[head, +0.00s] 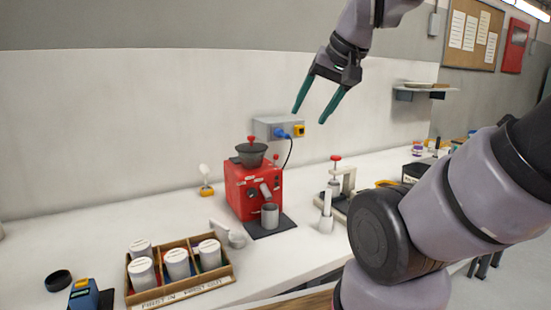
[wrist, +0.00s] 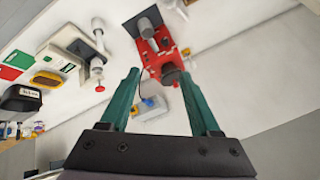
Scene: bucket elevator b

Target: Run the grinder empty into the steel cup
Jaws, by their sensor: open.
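The red grinder (head: 246,188) stands on the white counter against the wall, with a dark hopper (head: 251,153) on top. The grey steel cup (head: 270,215) stands on a dark mat (head: 272,227) at the grinder's front, below its spout. In the wrist view the grinder (wrist: 160,57) and the cup (wrist: 146,27) show beyond the fingers. My gripper (head: 316,113) is open and empty, high above the counter and apart from the grinder. Its teal fingers also show in the wrist view (wrist: 160,103). Whether the hopper holds anything cannot be seen.
A grey wall box (head: 275,127) has a blue plug and a yellow part. A wooden tray (head: 180,277) holds several white-lidded canisters at front left. A press-like stand with a red knob (head: 336,158) and a white-handled tool (head: 327,212) stand right of the grinder.

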